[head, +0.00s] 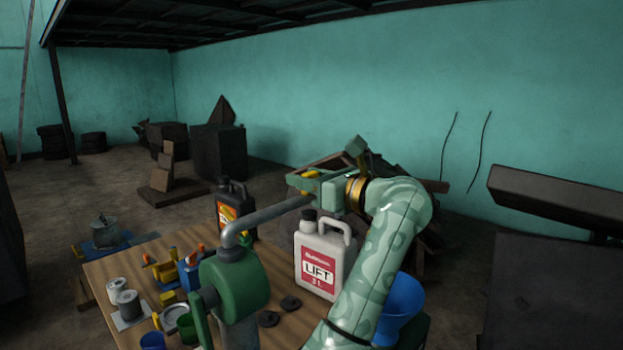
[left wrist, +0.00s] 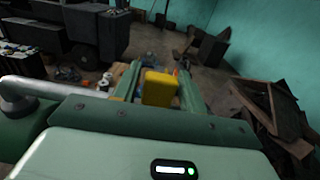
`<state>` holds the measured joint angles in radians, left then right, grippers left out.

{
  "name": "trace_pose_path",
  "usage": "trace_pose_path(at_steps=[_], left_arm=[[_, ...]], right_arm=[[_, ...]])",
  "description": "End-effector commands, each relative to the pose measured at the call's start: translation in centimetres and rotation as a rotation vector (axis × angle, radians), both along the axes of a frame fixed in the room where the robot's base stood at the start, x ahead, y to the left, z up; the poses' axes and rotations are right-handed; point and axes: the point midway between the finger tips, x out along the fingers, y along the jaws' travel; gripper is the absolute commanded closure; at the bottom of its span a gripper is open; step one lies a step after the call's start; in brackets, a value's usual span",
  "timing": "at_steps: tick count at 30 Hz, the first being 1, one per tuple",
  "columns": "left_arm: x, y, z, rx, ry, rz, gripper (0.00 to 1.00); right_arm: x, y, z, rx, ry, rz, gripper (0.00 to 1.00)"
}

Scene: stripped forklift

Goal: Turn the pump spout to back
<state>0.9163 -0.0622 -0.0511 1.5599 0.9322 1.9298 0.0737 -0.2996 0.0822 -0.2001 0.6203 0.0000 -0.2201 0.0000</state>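The green pump (head: 236,280) stands at the front of the wooden table. Its grey pipe spout (head: 270,212) bends at the top and runs right and away, its far end reaching my left gripper. My left gripper (head: 310,178) is beside that end, above the white LIFT jug. A yellow piece (head: 311,173) sits between its fingers. In the left wrist view the yellow block (left wrist: 160,88) lies between the two fingers, and the spout (left wrist: 50,92) comes in from the left. I cannot tell if the fingers press on the block. My right gripper is not in view.
The white LIFT jug (head: 320,258) stands on the table (head: 185,238) close under the gripper. A dark jug (head: 232,205) stands behind the spout. Cans, cups and small tools crowd the table's left side. A blue funnel-like thing (head: 400,300) is at right.

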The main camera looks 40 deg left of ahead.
Motion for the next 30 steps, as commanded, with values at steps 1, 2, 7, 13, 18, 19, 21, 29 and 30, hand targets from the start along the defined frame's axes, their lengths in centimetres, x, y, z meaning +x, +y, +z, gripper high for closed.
trace_pose_path(at_steps=[1,2,7,13,18,19,21,29,30], left_arm=[[0.0,0.0,0.0,0.0,0.0,0.0,0.46],[0.0,0.0,0.0,0.001,0.0,0.0,0.46],[0.0,0.0,0.1,0.001,0.0,-0.001,0.46],[0.0,-1.1,0.0,0.0,0.0,-0.003,0.46],[-0.1,-4.8,-0.2,-0.002,0.002,-0.006,0.46],[-0.2,-5.6,-0.2,-0.003,0.002,-0.006,0.46],[-0.3,-7.7,-0.2,-0.003,0.002,-0.007,0.46],[-0.8,-13.8,-0.1,-0.001,0.001,-0.004,0.46],[-0.8,-14.3,0.0,0.001,0.001,-0.001,0.46]], right_arm=[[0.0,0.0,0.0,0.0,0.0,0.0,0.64],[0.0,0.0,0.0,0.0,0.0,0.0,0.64],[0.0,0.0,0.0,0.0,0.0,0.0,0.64],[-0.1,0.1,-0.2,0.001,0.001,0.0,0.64],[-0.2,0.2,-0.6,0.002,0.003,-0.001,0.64],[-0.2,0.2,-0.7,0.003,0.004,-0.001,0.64],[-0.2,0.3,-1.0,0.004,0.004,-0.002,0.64],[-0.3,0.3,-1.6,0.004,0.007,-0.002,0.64],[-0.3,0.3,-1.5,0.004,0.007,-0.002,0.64]])
